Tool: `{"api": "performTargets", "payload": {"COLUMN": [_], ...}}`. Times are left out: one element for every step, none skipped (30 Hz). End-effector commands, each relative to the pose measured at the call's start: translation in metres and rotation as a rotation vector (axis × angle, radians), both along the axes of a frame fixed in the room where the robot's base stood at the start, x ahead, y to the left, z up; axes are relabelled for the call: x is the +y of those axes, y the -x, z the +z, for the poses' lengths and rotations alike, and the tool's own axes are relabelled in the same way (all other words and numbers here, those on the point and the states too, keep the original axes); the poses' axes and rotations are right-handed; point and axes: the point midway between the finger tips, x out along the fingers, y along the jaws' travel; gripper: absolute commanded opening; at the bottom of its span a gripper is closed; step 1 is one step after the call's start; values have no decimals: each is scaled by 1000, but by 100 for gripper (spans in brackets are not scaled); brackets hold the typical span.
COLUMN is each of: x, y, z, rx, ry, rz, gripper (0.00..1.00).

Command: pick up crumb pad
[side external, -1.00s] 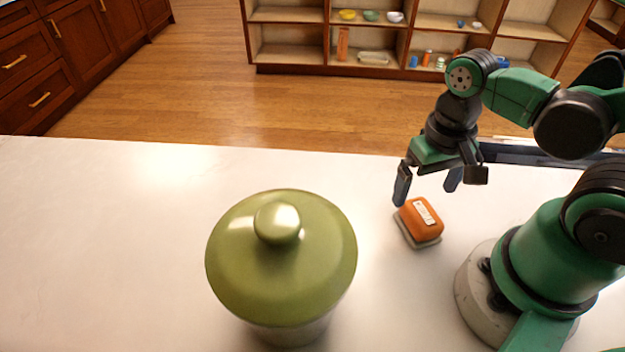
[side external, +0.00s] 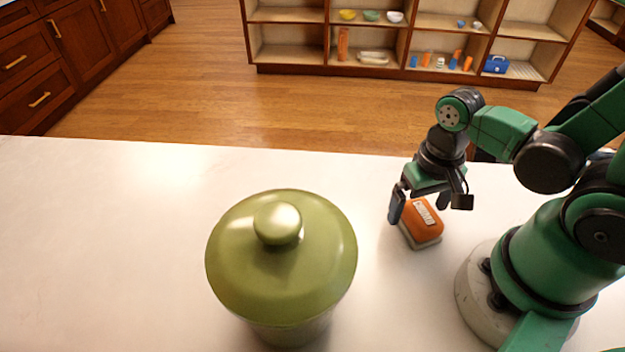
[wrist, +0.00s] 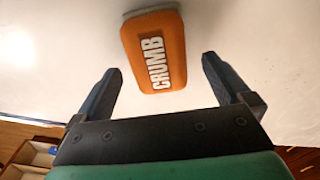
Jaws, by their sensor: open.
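The crumb pad (side external: 423,222) is an orange block with a grey underside, lying on the white counter just left of my arm's base. In the wrist view the crumb pad (wrist: 155,50) shows its white "CRUMB" lettering, ahead of the fingertips and between their lines. My gripper (side external: 418,212) is low over the pad's far end, with its fingers pointing down. In the wrist view my gripper (wrist: 160,65) is open and empty, one finger to each side. Whether a finger touches the pad cannot be told.
A large green lidded pot (side external: 281,262) stands on the counter (side external: 100,240) left of the pad, with a clear gap between. The counter's left side is free. A shelf unit (side external: 400,70) with small items stands beyond, across the wooden floor.

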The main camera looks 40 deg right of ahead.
Motion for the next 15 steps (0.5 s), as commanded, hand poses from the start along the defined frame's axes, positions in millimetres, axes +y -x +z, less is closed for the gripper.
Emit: {"api": "performTargets", "payload": {"x": [0,0,0,0,0,0,0,0,0,0,0,0,0,0,0], "y": [0,0,0,0,0,0,0,0,0,0,0,0,0,0,0], "z": [0,0,0,0,0,0,0,0,0,0,0,0,0,0,0], "rx": [0,0,0,0,0,0,0,0,0,0,0,0,0,0,0], "ry": [0,0,0,0,0,0,0,0,0,0,0,0,0,0,0], "rz": [0,0,0,0,0,0,0,0,0,0,0,0,0,0,0], "gripper": [97,97,86,77,69,58,49,41,29,21,12,1,1,1,1]}}
